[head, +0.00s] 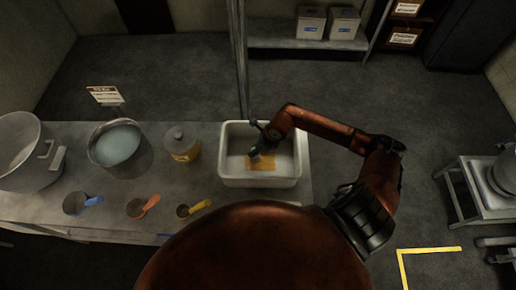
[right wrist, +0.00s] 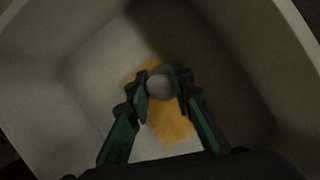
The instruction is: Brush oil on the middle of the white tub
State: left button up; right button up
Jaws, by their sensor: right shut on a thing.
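The white tub (head: 225,172) stands at the right end of the table. A yellow-orange oil patch (head: 262,164) lies on the middle of its floor, and it also shows in the right wrist view (right wrist: 172,128). My right gripper (head: 258,152) reaches down inside the tub over this patch. In the right wrist view its green-black fingers are shut on a grey, round-ended thing (right wrist: 159,87), probably the brush handle seen end-on. The bristles are hidden, so I cannot tell whether they touch the floor. My left gripper is not in view.
On the table (head: 120,234) stand a large metal pot (head: 25,160), a pot of pale liquid (head: 118,147) and a lidded yellow-labelled jar (head: 181,146). Blue (head: 80,202), orange (head: 140,207) and yellow (head: 190,209) handled scoops lie in front. A metal post (head: 239,60) rises behind the tub.

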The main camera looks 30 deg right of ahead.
jog(key=shift+w+a, duration=0.2)
jog(key=shift+a, duration=0.25)
jog(key=shift+w+a+r, duration=0.1)
jog(key=shift+w+r, duration=0.1)
jog(key=shift+r, duration=0.05)
jog(key=shift+r+p, duration=0.5)
jog(key=shift+r, duration=0.35)
notch_tip(320, 180, up, 2)
jog(key=shift+s+r+p, duration=0.15)
jog(key=shift+r+p, duration=0.05)
jog(key=shift+p, duration=0.4)
jog(key=shift+r+p, duration=0.9)
jog(key=shift+r, duration=0.85)
